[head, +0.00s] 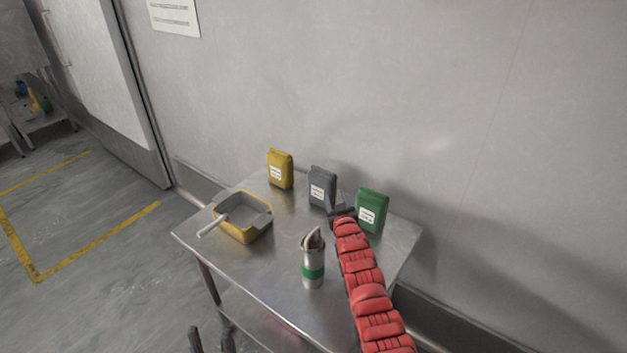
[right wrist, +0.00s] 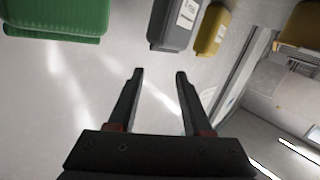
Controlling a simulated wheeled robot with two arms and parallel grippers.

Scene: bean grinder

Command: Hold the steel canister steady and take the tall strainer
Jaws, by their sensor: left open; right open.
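The steel canister (head: 313,272) with a green band stands upright near the front of the metal table. A pale, slanted piece (head: 314,238) rises out of its mouth; it may be the tall strainer, but it is too small to tell. My left gripper (head: 211,338) is open and empty at the bottom edge of the head view, below and left of the canister. My right gripper (head: 341,207) is open over the back of the table, between the grey and green bags. Its empty fingers also show in the right wrist view (right wrist: 160,75).
A yellow bag (head: 280,169), a grey bag (head: 322,187) and a green bag (head: 371,210) stand along the back of the table (head: 280,290). A yellow-sided tray (head: 243,232) with a pale-handled tool (head: 213,225) is at the left. My right arm passes right of the canister.

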